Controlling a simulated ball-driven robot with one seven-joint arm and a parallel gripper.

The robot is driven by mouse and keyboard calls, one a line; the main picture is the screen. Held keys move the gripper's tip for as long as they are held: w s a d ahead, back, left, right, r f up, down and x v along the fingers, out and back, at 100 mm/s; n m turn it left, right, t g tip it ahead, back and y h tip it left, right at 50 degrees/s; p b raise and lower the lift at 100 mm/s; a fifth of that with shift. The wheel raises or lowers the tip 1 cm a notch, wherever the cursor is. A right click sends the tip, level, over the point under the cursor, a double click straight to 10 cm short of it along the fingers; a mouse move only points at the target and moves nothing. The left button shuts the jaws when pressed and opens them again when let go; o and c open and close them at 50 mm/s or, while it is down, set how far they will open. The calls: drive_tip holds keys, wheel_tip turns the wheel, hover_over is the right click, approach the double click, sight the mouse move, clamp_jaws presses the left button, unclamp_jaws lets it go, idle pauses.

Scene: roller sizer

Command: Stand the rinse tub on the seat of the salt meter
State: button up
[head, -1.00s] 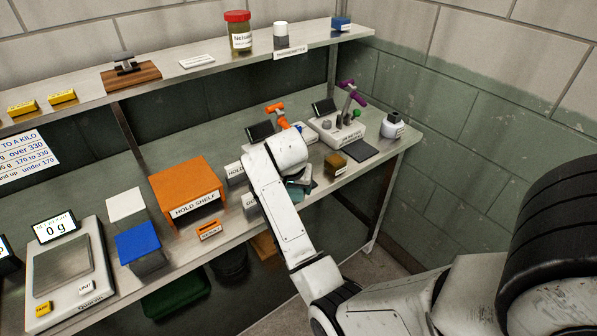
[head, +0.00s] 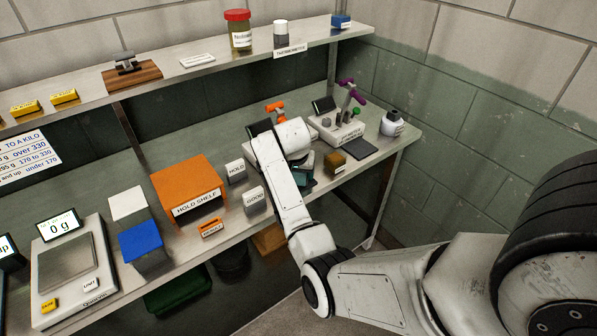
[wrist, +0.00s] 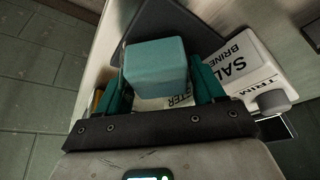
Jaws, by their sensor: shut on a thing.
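The rinse tub, a teal rounded box (wrist: 157,68), is between my gripper's teal fingers (wrist: 160,88) in the wrist view. My gripper is shut on it. The salt meter (wrist: 262,72), a pale body with "SAL…", "BRINE" and "TRIM" lettering, lies just right of the tub. A dark flat plate (wrist: 180,22), seemingly its seat, shows behind and around the tub. I cannot tell whether the tub touches it. In the head view my arm hides much of the salt meter, whose orange handle (head: 275,112) shows behind the wrist. A bit of teal (head: 301,176) shows below my wrist.
A small brown-green block (head: 336,162) sits close right of my gripper. HOLD (head: 236,172) and GOOD (head: 254,199) blocks and the orange hold shelf (head: 187,180) are left.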

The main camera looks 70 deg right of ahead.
drive_tip(key=shift+f, duration=0.15)
drive_tip(key=o, duration=0.8)
drive_tip(key=shift+o, duration=0.2)
drive_tip(key=v, duration=1.2)
drive_tip(key=s+a+f+n+y, duration=0.1)
drive_tip(key=s+a+f+n, duration=0.1)
drive_tip(key=a+f+n, duration=0.4)
drive_tip(key=s+a+f+n, duration=0.15)
drive_tip(key=a+f, duration=0.25)
drive_tip(key=a, duration=0.5)
drive_tip(key=s+a+f+n+y, duration=0.1)
drive_tip(key=s+a+f+n, duration=0.2)
drive_tip(key=s+a, duration=0.3)
drive_tip(key=s+a+f+n+y, duration=0.2)
drive_tip(key=s+a, duration=0.4)
drive_tip(key=a, duration=0.4)
drive_tip(key=shift+s+a+f+n+b, duration=0.2)
drive_tip(key=shift+s+f+n+b, duration=0.35)
drive_tip(key=shift+n, duration=0.6)
drive_tip(key=shift+w+f, duration=0.1)
drive_tip(key=shift+w, duration=0.05)
